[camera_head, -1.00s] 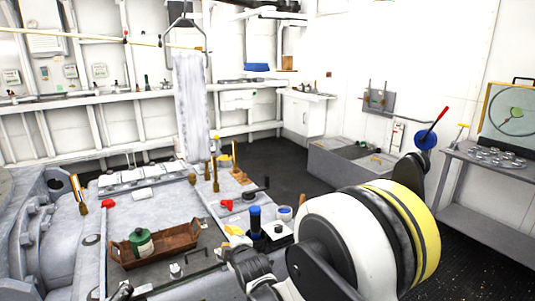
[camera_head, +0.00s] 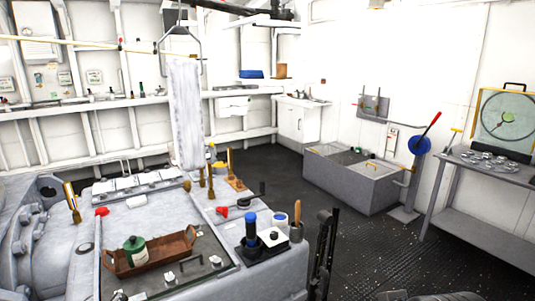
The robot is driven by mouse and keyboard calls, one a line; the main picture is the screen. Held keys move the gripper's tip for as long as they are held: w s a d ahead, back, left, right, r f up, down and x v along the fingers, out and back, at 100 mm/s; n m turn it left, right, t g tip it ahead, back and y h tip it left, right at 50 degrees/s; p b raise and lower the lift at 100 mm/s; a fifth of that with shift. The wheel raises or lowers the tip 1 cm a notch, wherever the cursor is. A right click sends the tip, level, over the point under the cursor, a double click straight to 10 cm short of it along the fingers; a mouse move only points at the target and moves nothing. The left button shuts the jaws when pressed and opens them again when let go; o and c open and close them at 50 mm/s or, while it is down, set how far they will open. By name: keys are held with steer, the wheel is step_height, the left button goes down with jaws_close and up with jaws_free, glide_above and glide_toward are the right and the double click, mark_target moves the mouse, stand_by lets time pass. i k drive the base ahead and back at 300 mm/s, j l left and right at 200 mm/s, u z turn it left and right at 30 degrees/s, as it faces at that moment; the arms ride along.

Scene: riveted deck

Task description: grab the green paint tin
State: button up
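The green paint tin (camera_head: 134,252) has a pale label and stands upright at the left end of a brown wooden tray (camera_head: 180,247). The tray lies on the grey bench top (camera_head: 145,215) in the lower left. The tray's front side hides the tin's base. I cannot make out my gripper in this view. A dark upright piece (camera_head: 325,245) stands at the bench's right end; I cannot tell whether it is part of my arm. Nothing is seen touching the tin.
Blue-topped dark bottle (camera_head: 251,230), a cup with a wooden handle (camera_head: 297,228) and small fittings crowd the bench's right side. A hanging cloth (camera_head: 186,110) is behind. A grey trough (camera_head: 350,180) and side table (camera_head: 490,170) stand right. Dark floor between is clear.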

mark_target(139, 256)
steer(key=u, duration=1.35)
